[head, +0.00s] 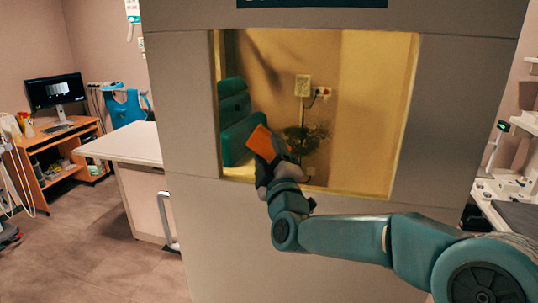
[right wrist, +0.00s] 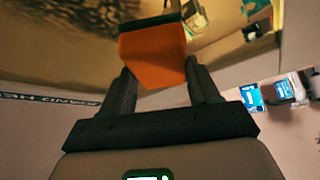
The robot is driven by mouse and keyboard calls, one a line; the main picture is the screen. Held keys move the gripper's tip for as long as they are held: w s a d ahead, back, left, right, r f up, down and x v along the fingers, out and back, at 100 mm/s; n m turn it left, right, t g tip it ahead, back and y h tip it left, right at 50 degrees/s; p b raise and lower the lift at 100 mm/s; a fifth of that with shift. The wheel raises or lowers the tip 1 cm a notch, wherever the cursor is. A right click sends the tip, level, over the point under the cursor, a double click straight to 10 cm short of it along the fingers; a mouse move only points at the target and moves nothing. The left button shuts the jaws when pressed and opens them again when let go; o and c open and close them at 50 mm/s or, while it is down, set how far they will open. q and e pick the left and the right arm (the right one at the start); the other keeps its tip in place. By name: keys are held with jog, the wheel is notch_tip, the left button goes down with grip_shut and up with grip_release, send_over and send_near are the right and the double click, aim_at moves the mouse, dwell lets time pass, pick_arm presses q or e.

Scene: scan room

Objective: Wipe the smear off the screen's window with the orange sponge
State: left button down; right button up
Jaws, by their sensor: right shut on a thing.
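The screen's window (head: 375,120) is a yellow-tinted pane in a grey upright panel. A dark, speckled smear (head: 308,137) is on its lower middle part. My right gripper (head: 270,160) is shut on the orange sponge (head: 261,142) and holds it tilted in front of the window, just left of the smear. I cannot tell whether the sponge touches the pane. In the right wrist view the orange sponge (right wrist: 152,55) sits between the two dark fingers, and dark smear marks (right wrist: 70,15) show at the upper left. My left gripper is not in view.
The grey panel (head: 185,110) surrounds the window. Through the pane show a teal chair (head: 235,110) and wall sockets (head: 303,86). A white-topped counter (head: 125,145) stands left of the panel, with a desk and monitor (head: 54,90) farther left. Floor is free at the lower left.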

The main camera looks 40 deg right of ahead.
jog(key=shift+w+d, duration=0.5)
jog(key=shift+d, duration=0.05)
